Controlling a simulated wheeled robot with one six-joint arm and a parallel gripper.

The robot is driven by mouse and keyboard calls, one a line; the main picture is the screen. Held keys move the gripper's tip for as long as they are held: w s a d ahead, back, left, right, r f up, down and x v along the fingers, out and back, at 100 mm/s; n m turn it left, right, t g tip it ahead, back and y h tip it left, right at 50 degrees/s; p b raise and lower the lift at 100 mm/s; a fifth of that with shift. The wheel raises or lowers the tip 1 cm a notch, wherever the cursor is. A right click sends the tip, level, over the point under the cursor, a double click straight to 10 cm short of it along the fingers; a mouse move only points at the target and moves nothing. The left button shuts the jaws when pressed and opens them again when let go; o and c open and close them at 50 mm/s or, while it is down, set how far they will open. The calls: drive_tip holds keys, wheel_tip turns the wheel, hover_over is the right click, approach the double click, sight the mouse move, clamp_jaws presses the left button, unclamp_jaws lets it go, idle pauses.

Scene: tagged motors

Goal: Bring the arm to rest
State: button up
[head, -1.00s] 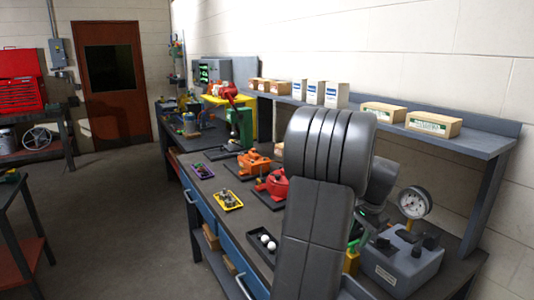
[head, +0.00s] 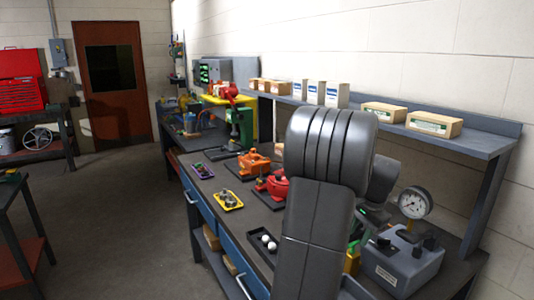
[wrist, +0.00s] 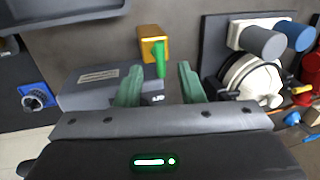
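My grey arm (head: 330,180) stands bent in front of the bench in the head view and hides part of it. In the wrist view my gripper (wrist: 160,86) has two green fingers set well apart, with nothing held between them. Beyond the fingertips is a yellow block with a green lever (wrist: 154,48), beside a grey box with a label (wrist: 95,88). I cannot tell from this view how far the fingers are from them.
The grey test box (head: 402,262) with a round gauge (head: 414,202) stands on the bench right of my arm. A red motor (head: 275,186), an orange motor (head: 252,162) and a black tray of white balls (head: 262,250) lie left. A shelf (head: 480,142) runs above. The floor (head: 120,230) left is clear.

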wheel_tip(320, 180, up, 10)
drive_tip(key=s+d, duration=0.1)
drive_tip(key=s, duration=0.1)
drive_tip(key=f, duration=0.4)
drive_tip(key=w+a+f, duration=0.1)
drive_tip(key=f, duration=0.4)
drive_tip(key=w+f, duration=0.1)
drive_tip(key=f, duration=0.3)
drive_tip(key=shift+w+a+f, duration=0.15)
drive_tip(key=shift+w+f, duration=0.05)
drive_tip(key=shift+w, duration=0.05)
drive_tip(key=m+b, duration=0.1)
drive_tip(key=m, duration=0.3)
drive_tip(key=shift+s+a+r+m+h, duration=0.1)
drive_tip(key=shift+m+h, duration=0.2)
drive_tip(key=shift+h, duration=0.1)
drive_tip(key=shift+m+h+b, duration=0.4)
drive_tip(key=shift+m+b, duration=0.4)
drive_tip(key=shift+m, duration=1.2)
drive_tip(key=shift+a+r, duration=0.1)
